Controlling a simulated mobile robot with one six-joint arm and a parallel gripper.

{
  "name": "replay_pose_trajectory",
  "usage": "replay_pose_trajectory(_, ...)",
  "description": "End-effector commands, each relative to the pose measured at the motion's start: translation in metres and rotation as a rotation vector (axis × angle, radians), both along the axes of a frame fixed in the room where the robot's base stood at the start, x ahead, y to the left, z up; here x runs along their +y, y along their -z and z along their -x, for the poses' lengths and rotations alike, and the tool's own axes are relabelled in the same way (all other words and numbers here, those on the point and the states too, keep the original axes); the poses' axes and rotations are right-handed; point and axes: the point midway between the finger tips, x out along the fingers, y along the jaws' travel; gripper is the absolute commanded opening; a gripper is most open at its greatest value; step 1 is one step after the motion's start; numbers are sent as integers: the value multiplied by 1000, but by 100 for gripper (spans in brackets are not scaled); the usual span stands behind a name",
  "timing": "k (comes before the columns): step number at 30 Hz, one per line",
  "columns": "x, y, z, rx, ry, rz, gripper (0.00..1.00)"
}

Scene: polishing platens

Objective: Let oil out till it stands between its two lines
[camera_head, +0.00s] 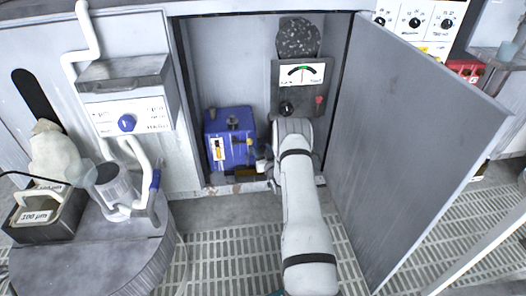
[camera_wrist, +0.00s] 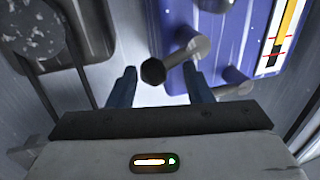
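The blue oil tank (camera_head: 236,124) stands in the open cabinet, and its blue wall fills the upper right of the wrist view (camera_wrist: 227,40). Its sight gauge (camera_head: 218,149) is a pale strip, seen closer in the wrist view (camera_wrist: 286,32). There the yellow oil column ends close to one of two red lines; the other crosses the dark part. I cannot tell exactly which side of the nearer line the oil stands. A grey tap with a dark hexagonal end (camera_wrist: 176,60) juts from the tank. My gripper (camera_wrist: 160,86) is open, its blue fingers apart on either side of the tap's end.
A grey panel with a dial (camera_head: 302,73), a black knob (camera_head: 286,108) and a red lever (camera_head: 319,103) is beside the tank. The open cabinet door (camera_head: 415,140) stands to the right. A polishing unit with a grey cup (camera_head: 115,187) is at left. Grating covers the floor.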

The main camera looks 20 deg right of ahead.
Motion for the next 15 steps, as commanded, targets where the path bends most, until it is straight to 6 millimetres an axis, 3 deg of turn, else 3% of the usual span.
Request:
replay_pose_trajectory(13,0,1,1,3,0,0,9)
replay_pose_trajectory(15,0,2,1,4,-1,0,8)
